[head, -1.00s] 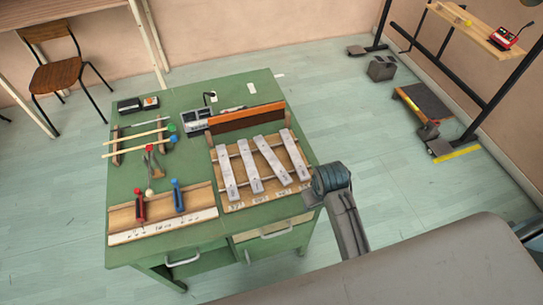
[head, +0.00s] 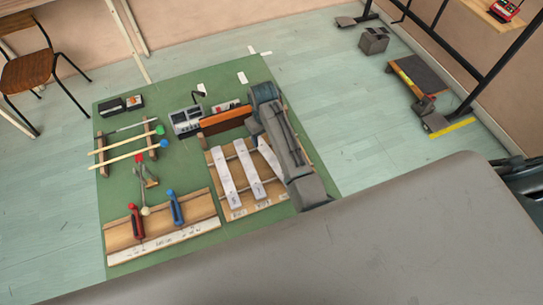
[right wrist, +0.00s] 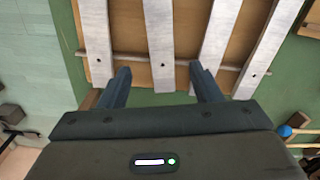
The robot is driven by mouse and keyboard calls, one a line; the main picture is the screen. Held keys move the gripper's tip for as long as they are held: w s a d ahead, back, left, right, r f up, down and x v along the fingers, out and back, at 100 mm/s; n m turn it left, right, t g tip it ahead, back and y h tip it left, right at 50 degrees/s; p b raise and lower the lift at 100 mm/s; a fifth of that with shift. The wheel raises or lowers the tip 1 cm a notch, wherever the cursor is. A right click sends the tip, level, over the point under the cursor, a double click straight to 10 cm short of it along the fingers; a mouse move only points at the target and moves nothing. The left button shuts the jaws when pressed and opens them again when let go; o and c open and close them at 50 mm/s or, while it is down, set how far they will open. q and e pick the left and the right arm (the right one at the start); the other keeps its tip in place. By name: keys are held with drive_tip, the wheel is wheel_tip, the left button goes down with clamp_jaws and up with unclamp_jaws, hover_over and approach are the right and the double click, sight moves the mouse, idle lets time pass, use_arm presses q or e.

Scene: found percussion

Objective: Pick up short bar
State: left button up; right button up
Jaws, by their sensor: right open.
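Several pale metal bars lie side by side on a wooden frame (head: 240,213). In the head view the left bar (head: 223,175), the middle bar (head: 248,168) and part of another bar (head: 268,158) show. My right arm hides the rightmost one, which seems the shortest; it is probably the leftmost bar (right wrist: 97,40) in the right wrist view. My right gripper (head: 254,124) is open and empty at the far end of the bars. In the right wrist view its fingers (right wrist: 162,80) stand either side of the second bar from the left (right wrist: 158,45); contact cannot be told. My left gripper is out of view.
An orange-brown wooden block (head: 226,121) and a grey device (head: 186,121) stand behind the bars. Mallets (head: 128,153) lie on a rack at left.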

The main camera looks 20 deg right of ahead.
sight(264, 148)
drive_tip(key=shift+w+f, duration=0.1)
drive_tip(key=shift+f, duration=0.35)
drive_tip(key=shift+w+f, duration=0.2)
drive_tip(key=shift+f, duration=0.15)
drive_tip(key=f+p, duration=0.1)
drive_tip(key=f, duration=0.1)
drive_tip(key=f+p, duration=0.1)
drive_tip(key=shift+w+a+f, duration=0.1)
drive_tip(key=shift+a+f, duration=0.1)
drive_tip(key=shift+f, duration=0.9)
drive_tip(key=c, duration=1.1)
clamp_jaws()
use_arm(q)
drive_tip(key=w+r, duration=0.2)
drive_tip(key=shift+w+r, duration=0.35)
use_arm(e)
drive_tip(key=shift+w+r, duration=0.1)
drive_tip(key=shift+r, duration=0.05)
